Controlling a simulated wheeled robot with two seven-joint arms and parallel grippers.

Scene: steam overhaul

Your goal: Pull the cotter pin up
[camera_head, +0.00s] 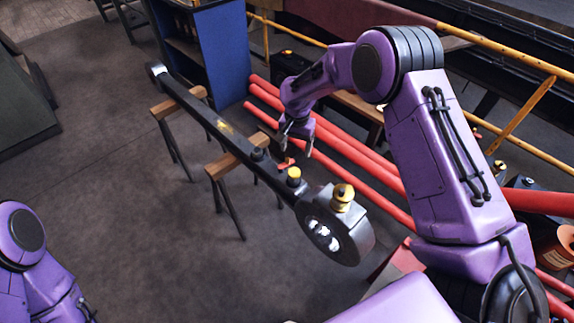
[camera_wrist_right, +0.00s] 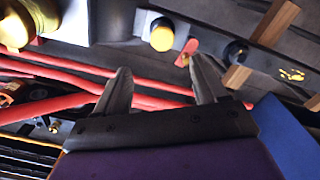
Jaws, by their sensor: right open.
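A long dark connecting rod (camera_head: 240,147) lies across two wooden trestles, its big round end at the lower right. A small red-orange piece (camera_head: 286,162), which may be the cotter pin, sits on the rod beside a yellow-topped fitting (camera_head: 294,175). In the wrist view the red-orange piece (camera_wrist_right: 189,49) shows just beyond one fingertip, to the right of the yellow-topped fitting (camera_wrist_right: 162,36). My right gripper (camera_head: 297,146) is open and empty, close above the red-orange piece; contact cannot be told. It also shows in the wrist view (camera_wrist_right: 160,78). My left gripper is out of view.
A brass cup (camera_head: 342,195) stands on the rod's big end. Wooden trestles (camera_head: 222,168) support the rod. Long red pipes (camera_head: 345,147) run behind it. A blue cabinet (camera_head: 218,52) stands at the back.

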